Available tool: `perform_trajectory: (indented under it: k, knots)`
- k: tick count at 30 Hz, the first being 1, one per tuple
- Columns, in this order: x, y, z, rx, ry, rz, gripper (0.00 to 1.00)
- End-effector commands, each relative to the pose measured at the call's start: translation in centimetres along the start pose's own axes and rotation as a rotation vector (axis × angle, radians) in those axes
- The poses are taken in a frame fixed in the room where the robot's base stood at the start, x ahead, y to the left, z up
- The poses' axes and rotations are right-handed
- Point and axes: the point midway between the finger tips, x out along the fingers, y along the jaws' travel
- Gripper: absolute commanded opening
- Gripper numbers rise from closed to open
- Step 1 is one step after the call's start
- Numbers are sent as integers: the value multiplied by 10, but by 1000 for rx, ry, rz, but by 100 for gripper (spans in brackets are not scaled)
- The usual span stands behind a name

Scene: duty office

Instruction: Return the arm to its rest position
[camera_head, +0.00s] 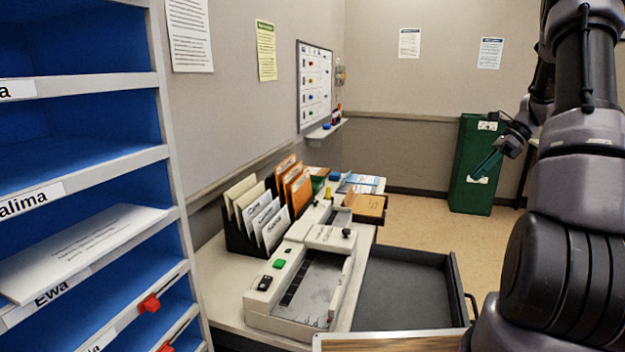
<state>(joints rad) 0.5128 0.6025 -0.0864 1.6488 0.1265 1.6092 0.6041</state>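My arm fills the right side of the view, its thick dark links rising past the top edge. My gripper (486,166) shows small beyond them, with teal fingers pointing down and to the left. It appears in front of the green cabinet (474,192) in the picture, and I cannot tell the gap between them. No object shows in the fingers. They overlap from this angle, so whether they are open or shut is unclear.
A blue-lined pigeonhole shelf (150,155) stands close at the left. A desk (225,300) holds a grey machine (300,285), a file rack (238,238) and a brown box (366,207). An open drawer (405,290) juts out right of the desk. Floor shows beyond it.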

Motion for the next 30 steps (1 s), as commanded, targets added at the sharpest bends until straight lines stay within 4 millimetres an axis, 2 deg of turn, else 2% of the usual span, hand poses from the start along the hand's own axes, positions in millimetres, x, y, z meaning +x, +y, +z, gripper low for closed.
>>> perform_trajectory:
  k: [1, 6, 9, 15, 19, 24, 30]
  knots:
    - [-8, 15, 24, -83, 34, -20, 29]
    - [-24, 69, 86, -361, 147, -79, 29]
    - [-30, 103, 115, -526, 214, -113, 29]
    - [-34, 177, 159, -855, 349, -180, 29]
    - [-32, 225, 176, -1068, 437, -225, 29]
    - [-27, 284, 185, -1341, 559, -289, 29]
    - [-18, 333, 183, -1596, 681, -355, 29]
